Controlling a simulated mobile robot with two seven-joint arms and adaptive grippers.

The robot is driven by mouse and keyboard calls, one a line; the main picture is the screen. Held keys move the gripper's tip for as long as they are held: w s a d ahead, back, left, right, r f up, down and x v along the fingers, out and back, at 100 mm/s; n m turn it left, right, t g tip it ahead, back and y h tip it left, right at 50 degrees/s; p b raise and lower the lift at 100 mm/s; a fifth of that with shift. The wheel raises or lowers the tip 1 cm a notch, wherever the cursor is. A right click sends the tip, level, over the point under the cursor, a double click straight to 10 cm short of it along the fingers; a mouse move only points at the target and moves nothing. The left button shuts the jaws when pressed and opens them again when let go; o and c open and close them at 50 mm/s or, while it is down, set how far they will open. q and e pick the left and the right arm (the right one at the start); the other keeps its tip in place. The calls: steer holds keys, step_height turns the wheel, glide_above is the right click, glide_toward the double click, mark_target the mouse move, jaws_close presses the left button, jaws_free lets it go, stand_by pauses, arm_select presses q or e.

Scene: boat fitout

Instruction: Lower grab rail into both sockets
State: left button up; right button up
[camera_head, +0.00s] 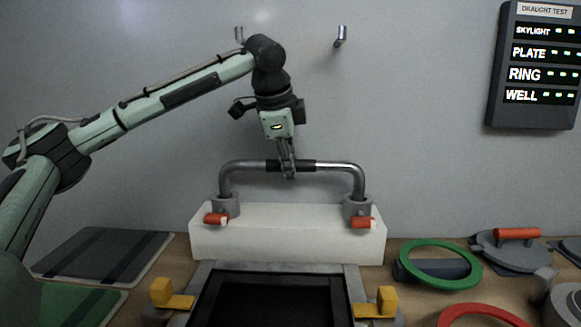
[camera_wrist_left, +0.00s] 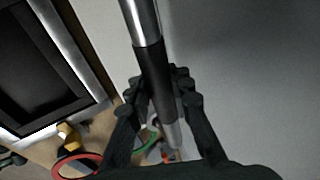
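The grab rail (camera_head: 335,165) is a U-shaped steel bar with a black middle grip. It stands with its two legs down at two grey sockets, the left socket (camera_head: 226,206) and the right socket (camera_head: 357,207), on a white block (camera_head: 290,235). I cannot tell how deep the legs sit. My left gripper (camera_head: 288,172) comes from above, with its fingers at the black grip. In the left wrist view the rail's black grip (camera_wrist_left: 154,80) runs between the fingers, which look closed around it. My right gripper is in neither view.
Each socket has a red lever (camera_head: 216,219) at its front. A black framed opening (camera_head: 270,300) with yellow clamps (camera_head: 375,303) lies in front. Green (camera_head: 440,264) and red rings (camera_head: 480,316) lie at right. A draught test panel (camera_head: 538,65) and two hooks (camera_head: 341,36) are on the wall.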

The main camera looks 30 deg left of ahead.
arm_select(q)
steer(key=o, duration=0.5)
steer(key=shift+r, duration=0.1)
steer(key=shift+c, duration=0.2)
steer(key=v, duration=1.2)
